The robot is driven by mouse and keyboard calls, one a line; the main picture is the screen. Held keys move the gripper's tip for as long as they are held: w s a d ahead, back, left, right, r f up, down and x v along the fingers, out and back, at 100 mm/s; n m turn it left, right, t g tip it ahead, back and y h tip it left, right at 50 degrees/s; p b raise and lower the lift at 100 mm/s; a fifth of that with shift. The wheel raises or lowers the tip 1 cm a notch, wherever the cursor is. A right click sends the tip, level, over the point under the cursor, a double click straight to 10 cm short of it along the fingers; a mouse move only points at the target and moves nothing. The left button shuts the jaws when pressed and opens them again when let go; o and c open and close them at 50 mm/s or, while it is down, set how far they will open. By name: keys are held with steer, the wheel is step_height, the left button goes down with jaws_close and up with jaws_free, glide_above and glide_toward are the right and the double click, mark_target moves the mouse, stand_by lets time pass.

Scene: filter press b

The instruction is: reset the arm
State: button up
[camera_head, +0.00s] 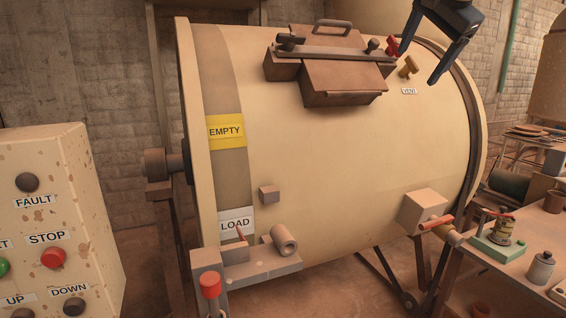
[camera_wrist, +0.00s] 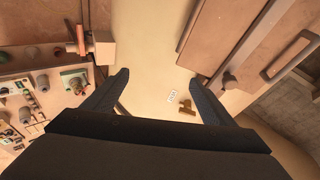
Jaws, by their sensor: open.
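My gripper (camera_head: 424,57) is at the top right of the head view, with its dark fingers spread open and pointing down. It is above the right end of a large cream drum (camera_head: 340,160). Much of my arm is outside the head view.
A brown hatch (camera_head: 345,80) with a handle and clamp bar sits on the drum. A red-handled valve (camera_head: 436,222) juts from its lower right. A bench (camera_head: 525,240) with small items stands right. A control panel (camera_head: 60,220) with buttons stands left. A red-knobbed lever (camera_head: 210,286) stands at lower left.

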steer(key=s+a+f+n+g, duration=0.1)
steer(key=s+a+f+n, duration=0.15)
steer(key=f, duration=0.75)
steer(key=s+a+f+n+g+b, duration=0.1)
steer(key=s+a+f+n+g, duration=0.15)
steer(key=f, duration=0.85)
steer(key=s+a+f+n+g, duration=0.1)
steer(key=s+a+f+n, duration=0.15)
steer(key=f, duration=0.75)
steer(key=s+a+f+n+g, duration=0.1)
steer(key=s+a+f+n, duration=0.1)
steer(key=s+f, duration=0.6)
steer(key=s+a+f+n+g+b, duration=0.1)
steer(key=s+a+f+n+g, duration=0.1)
steer(key=s+f, duration=0.7)
steer(key=shift+a+f+n, duration=0.25)
steer(key=shift+f+n, duration=0.5)
steer(key=shift+f, duration=0.15)
steer(key=shift+c, duration=0.4)
